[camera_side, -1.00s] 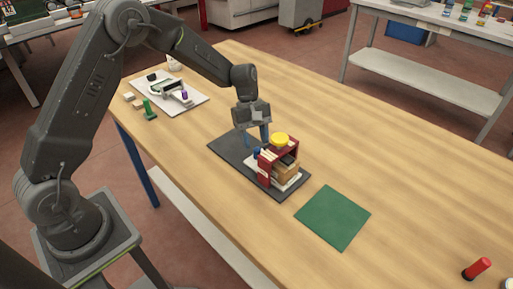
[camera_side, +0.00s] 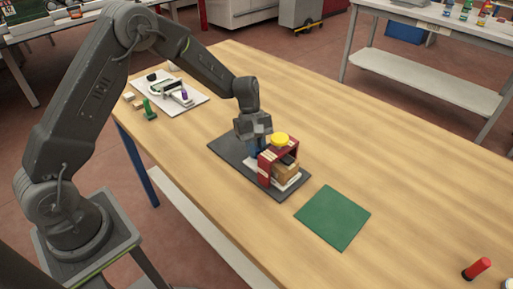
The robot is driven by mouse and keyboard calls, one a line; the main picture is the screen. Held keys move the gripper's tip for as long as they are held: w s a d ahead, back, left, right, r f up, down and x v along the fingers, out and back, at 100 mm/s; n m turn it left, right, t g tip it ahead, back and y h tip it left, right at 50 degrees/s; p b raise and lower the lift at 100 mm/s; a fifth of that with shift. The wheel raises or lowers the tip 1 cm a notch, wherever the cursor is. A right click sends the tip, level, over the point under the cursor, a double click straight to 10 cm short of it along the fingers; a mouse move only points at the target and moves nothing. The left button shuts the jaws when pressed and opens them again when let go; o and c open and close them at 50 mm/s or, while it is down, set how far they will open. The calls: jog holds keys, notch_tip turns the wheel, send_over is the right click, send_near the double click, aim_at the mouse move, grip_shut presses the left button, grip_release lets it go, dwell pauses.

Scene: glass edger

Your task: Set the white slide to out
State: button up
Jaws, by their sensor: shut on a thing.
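A small edger with a dark red frame (camera_side: 265,169), a yellow round top (camera_side: 280,139) and a tan block (camera_side: 286,172) stands on a dark grey plate (camera_side: 228,150). White pieces show low on the edger, at its right front (camera_side: 290,184) and at its left; which of them is the white slide I cannot tell for sure. My gripper (camera_side: 256,154) is down at the back left of the edger, pointing downward. It is shut on a small blue knob there, which its fingers mostly hide.
A green mat (camera_side: 333,217) lies to the right of the plate. A white board (camera_side: 190,99) with small parts and a green piece (camera_side: 149,110) are at the far left. A red cylinder (camera_side: 477,268) stands at the lower right. The table's right side is mostly clear.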

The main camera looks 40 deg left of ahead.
grip_shut()
jog(key=a, duration=1.3)
jog(key=shift+a+r, duration=0.1)
jog(key=shift+a, duration=0.25)
jog(key=shift+o, duration=1.8)
grip_release()
jog(key=o, duration=0.4)
jog(key=shift+d, duration=0.1)
jog(key=v, duration=1.4)
jog(key=shift+w, duration=0.1)
